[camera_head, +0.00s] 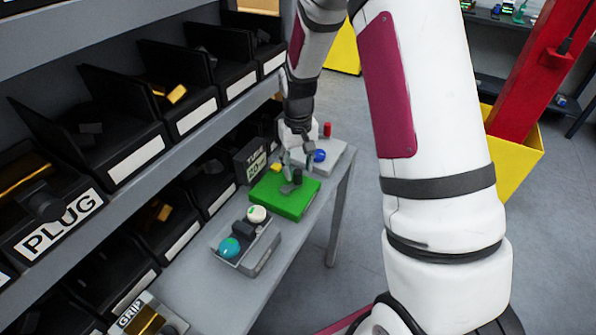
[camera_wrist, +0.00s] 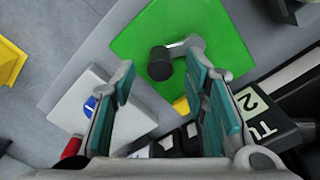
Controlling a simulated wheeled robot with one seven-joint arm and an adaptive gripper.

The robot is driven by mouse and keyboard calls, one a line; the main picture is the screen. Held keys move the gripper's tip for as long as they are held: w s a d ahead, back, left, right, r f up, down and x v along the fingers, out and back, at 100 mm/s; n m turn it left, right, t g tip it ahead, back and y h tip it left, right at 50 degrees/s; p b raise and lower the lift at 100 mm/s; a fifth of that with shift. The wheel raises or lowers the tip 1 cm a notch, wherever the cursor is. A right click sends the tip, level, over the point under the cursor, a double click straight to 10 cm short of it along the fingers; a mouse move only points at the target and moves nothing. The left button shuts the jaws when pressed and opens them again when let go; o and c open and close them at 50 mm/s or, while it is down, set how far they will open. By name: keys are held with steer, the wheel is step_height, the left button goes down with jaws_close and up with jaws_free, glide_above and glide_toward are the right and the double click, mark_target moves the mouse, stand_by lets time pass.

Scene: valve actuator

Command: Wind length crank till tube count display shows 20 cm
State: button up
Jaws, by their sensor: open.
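The length crank has a dark round knob (camera_wrist: 159,63) on a grey arm (camera_wrist: 187,44), mounted on a green plate (camera_head: 280,197). The green plate (camera_wrist: 218,32) fills the upper middle of the wrist view. My gripper (camera_head: 293,164) is above the plate, fingers open. In the wrist view my gripper (camera_wrist: 160,76) has its teal-padded fingers spread, with the knob between and just beyond their tips. I cannot tell whether they touch it. The dark tube count display (camera_head: 257,165) stands behind the plate; its digits look like 20, but are small.
A light panel (camera_head: 325,158) with a blue knob (camera_head: 319,155) and a red piece (camera_head: 327,129) lies beyond the plate. A grey tray (camera_head: 263,256) with round parts stands nearer. Shelves with black bins (camera_head: 108,148) line the left.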

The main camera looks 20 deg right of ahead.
step_height(320, 180, up, 9)
steer(key=shift+r, duration=0.2)
stand_by(0.6)
step_height(320, 180, up, 6)
steer(key=t, duration=0.1)
glide_above(298, 172)
steer(key=s+a, duration=0.1)
steer(key=s, duration=0.2)
steer(key=s+a+r+t, duration=0.3)
steer(key=s+a+r, duration=0.1)
steer(key=s+r, duration=0.8)
steer(key=s+a+n+t, duration=0.1)
steer(key=s, duration=0.9)
steer(key=shift+s+a, duration=0.15)
